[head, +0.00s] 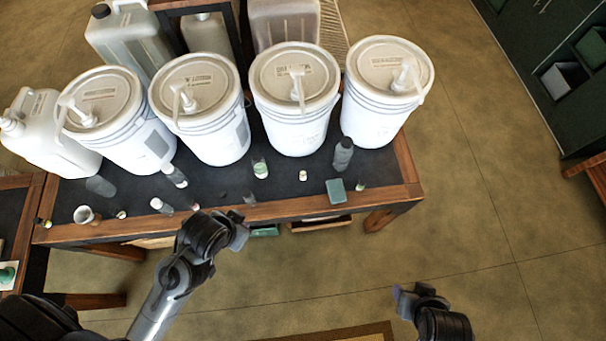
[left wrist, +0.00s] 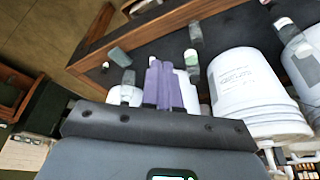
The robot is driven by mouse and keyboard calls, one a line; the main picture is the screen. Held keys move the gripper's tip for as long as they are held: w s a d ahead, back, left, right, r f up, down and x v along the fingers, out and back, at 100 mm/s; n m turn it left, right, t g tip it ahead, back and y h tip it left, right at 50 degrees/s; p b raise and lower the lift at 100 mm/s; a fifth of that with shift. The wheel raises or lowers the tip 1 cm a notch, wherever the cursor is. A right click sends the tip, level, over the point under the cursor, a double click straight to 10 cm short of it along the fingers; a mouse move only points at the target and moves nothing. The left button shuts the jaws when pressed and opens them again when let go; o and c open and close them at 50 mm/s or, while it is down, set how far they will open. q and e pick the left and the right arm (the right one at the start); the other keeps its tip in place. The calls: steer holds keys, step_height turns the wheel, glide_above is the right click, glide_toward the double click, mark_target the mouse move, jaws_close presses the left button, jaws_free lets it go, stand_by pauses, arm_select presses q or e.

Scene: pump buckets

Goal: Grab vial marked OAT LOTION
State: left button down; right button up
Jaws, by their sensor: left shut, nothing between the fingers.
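Several small vials and bottles stand or lie on the dark tabletop; their labels are too small to read, so I cannot tell which is marked OAT LOTION. They include a vial with a green label (head: 261,168), a clear bottle with a white cap (head: 175,176), another pale-capped bottle (head: 160,205) and a tiny vial (head: 303,175). My left gripper (head: 240,234) is over the table's front edge, apart from the vials. In the left wrist view its purple fingers (left wrist: 163,85) are together and empty. My right gripper (head: 405,300) hangs over the floor at lower right; its opening is unclear.
Several white pump buckets (head: 295,120) stand in a row behind the vials. A dark bottle (head: 343,152) and a green block (head: 336,190) are at the right of the wood-edged table (head: 400,190). Floor in front is mostly clear.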

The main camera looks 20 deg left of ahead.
arm_select(q)
steer(key=shift+a, duration=0.15)
steer(key=c, duration=1.8)
jaws_free()
steer(key=o, duration=0.9)
steer(key=shift+s+f, duration=0.1)
